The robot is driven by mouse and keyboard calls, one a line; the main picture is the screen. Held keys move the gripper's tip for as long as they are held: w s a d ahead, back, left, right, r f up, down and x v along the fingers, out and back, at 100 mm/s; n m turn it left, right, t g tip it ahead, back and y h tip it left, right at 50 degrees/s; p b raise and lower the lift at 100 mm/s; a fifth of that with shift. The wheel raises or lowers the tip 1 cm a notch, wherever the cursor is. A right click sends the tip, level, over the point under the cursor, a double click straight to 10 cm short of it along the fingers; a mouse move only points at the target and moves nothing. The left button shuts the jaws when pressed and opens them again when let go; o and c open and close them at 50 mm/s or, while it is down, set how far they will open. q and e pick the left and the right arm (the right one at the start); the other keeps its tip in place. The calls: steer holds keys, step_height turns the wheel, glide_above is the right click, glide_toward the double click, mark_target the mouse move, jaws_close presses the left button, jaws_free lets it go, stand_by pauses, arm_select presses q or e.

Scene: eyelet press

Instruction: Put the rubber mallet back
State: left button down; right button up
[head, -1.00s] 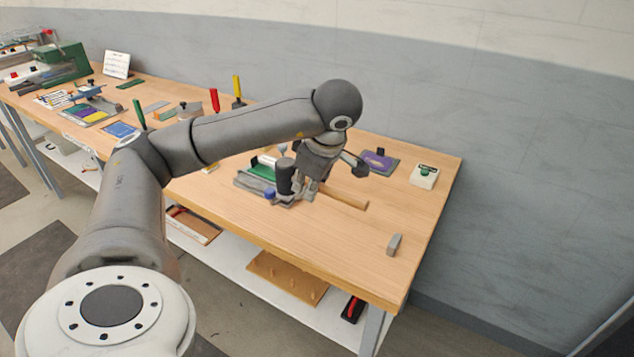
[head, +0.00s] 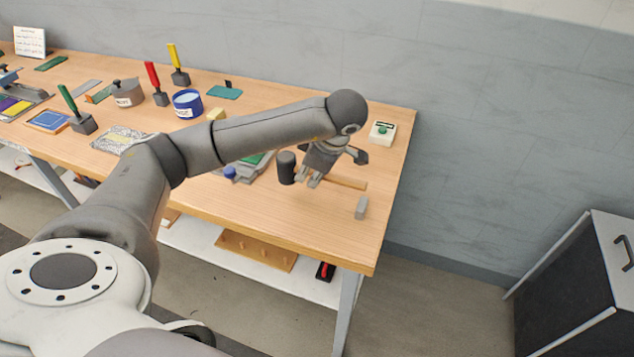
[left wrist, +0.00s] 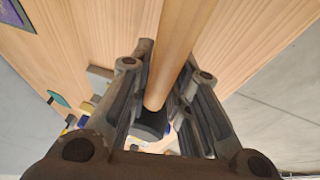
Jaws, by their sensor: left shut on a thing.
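The rubber mallet has a black cylindrical head (head: 286,168) and a wooden handle (head: 348,183). It is over the right part of the workbench in the head view. My left gripper (head: 314,181) is shut on the handle near the head. In the left wrist view the handle (left wrist: 182,45) runs between the fingers of my left gripper (left wrist: 165,85), with the dark head (left wrist: 152,124) beyond them. I cannot tell how far the mallet is above the bench top. My right gripper is not in view.
A small grey block (head: 361,207) stands right of the mallet. A box with a green button (head: 382,132) is behind it. A wooden board with pegs (head: 255,250) lies on the lower shelf (head: 205,243). A dark cabinet (head: 585,290) stands at the right.

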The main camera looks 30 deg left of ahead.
arm_select(q)
steer(key=shift+w+d+f, duration=0.2)
steer(key=shift+d+f, duration=0.1)
steer(key=shift+w+d+f, duration=0.2)
steer(key=shift+d+f, duration=0.1)
steer(key=shift+f, duration=0.15)
step_height(320, 180, down, 3)
steer(key=shift+w+f+p, duration=0.1)
steer(key=shift+f+p, duration=0.05)
steer(key=shift+p, duration=0.35)
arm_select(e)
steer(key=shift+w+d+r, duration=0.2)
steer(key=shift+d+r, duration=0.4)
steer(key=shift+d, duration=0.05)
arm_select(q)
steer(key=shift+f, duration=0.2)
steer(key=c, duration=1.3)
jaws_free()
steer(key=shift+c, duration=0.2)
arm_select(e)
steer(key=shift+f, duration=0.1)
arm_select(q)
steer(key=shift+r, duration=0.1)
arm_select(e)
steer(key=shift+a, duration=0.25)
